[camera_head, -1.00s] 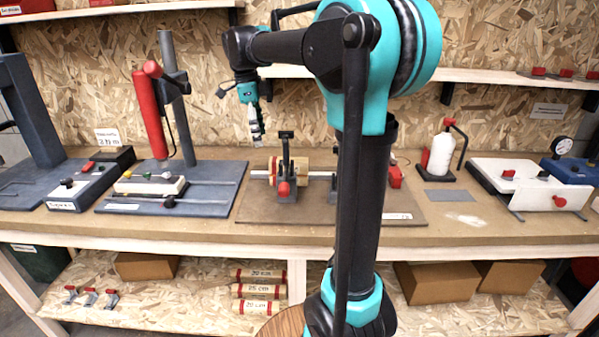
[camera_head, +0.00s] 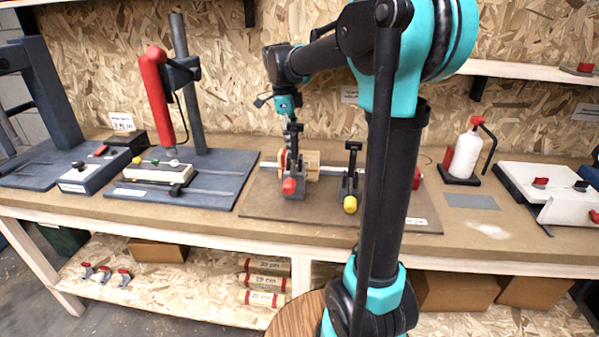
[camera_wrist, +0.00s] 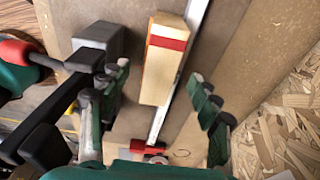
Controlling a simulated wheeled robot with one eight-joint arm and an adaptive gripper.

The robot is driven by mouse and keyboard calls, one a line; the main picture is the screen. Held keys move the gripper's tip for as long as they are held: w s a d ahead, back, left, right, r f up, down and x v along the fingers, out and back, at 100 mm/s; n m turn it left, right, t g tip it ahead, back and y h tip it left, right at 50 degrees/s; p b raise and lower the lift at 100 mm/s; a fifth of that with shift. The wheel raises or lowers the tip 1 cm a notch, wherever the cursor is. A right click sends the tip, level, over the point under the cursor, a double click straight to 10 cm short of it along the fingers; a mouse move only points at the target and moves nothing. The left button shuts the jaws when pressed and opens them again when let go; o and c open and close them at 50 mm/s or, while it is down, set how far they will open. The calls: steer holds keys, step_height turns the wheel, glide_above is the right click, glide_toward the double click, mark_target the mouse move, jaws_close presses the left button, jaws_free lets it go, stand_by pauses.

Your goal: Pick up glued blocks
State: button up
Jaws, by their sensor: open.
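The glued blocks (camera_head: 313,165) are a pale wooden piece lying on the clamping jig's brown board (camera_head: 262,208), partly hidden by a toggle clamp and my gripper. In the wrist view they show as a wooden block (camera_wrist: 163,65) with a red stripe, beside a metal rail (camera_wrist: 170,105). My gripper (camera_head: 291,148) points down at the blocks. In the wrist view its fingers (camera_wrist: 155,98) are spread and empty, one toward each side of the block. Whether they touch it I cannot tell. The red-handled clamp (camera_head: 292,188) stands just in front; it also fills the left of the wrist view (camera_wrist: 95,45).
A yellow-tipped clamp (camera_head: 350,190) stands right of the blocks. A red press tool (camera_head: 157,95) stands left, a white bottle (camera_head: 466,155) right. Labelled rolls (camera_head: 264,283) lie on the lower shelf. The OSB wall (camera_head: 240,60) is close behind.

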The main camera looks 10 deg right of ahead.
mark_target(298, 164)
steer(key=f, duration=0.3)
steer(key=d+f, duration=0.1)
steer(key=f, duration=0.4)
steer(key=shift+s+d+f, duration=0.2)
steer(key=shift+d+f, duration=0.1)
steer(key=shift+f, duration=0.05)
steer(key=c, duration=1.3)
